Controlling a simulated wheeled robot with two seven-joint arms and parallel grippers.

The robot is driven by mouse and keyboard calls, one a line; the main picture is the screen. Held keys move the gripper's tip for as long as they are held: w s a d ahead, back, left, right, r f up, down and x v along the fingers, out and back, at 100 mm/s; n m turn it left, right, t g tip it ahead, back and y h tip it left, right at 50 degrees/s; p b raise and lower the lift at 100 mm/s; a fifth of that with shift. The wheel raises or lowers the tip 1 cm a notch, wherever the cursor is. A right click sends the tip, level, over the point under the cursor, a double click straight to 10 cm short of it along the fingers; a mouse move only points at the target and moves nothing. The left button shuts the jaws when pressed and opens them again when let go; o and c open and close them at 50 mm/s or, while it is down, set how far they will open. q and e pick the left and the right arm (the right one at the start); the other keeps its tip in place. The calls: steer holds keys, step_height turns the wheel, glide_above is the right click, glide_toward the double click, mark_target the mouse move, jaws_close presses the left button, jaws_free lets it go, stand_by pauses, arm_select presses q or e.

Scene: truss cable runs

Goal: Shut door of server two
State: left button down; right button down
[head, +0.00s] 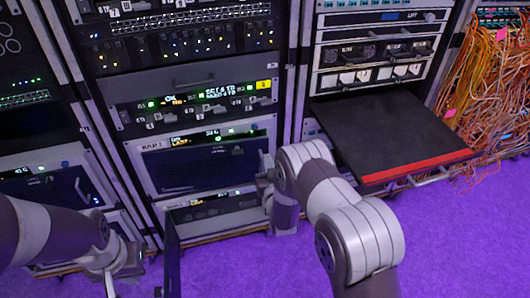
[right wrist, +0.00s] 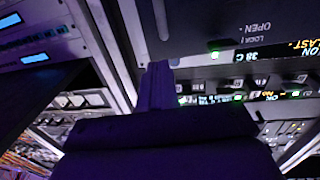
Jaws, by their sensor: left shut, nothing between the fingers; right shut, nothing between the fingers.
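A dark door panel (head: 172,258) stands swung out at the lower left of the bottom unit (head: 212,207) in the middle rack. That unit's front shows a lit strip and an open bay. I cannot read a number on it, so I cannot tell if it is server two. Above it is a unit labelled with a 2 (head: 205,160), its mesh front closed. My right gripper (head: 266,166) is at the right edge of these units; its shut, empty fingers (right wrist: 157,88) point at the rack front.
A black shelf (head: 385,135) with a red front edge sticks out of the right rack. Orange cables (head: 490,95) hang at far right. In the right wrist view, a panel marked OPEN and LOCK (right wrist: 235,30) is close to the fingers. Purple floor (head: 450,240) is clear in front.

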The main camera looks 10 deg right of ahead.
mark_target(263, 144)
steer(key=shift+w+d+b, duration=0.2)
steer(key=shift+w+b, duration=0.2)
steer(key=shift+w, duration=2.3)
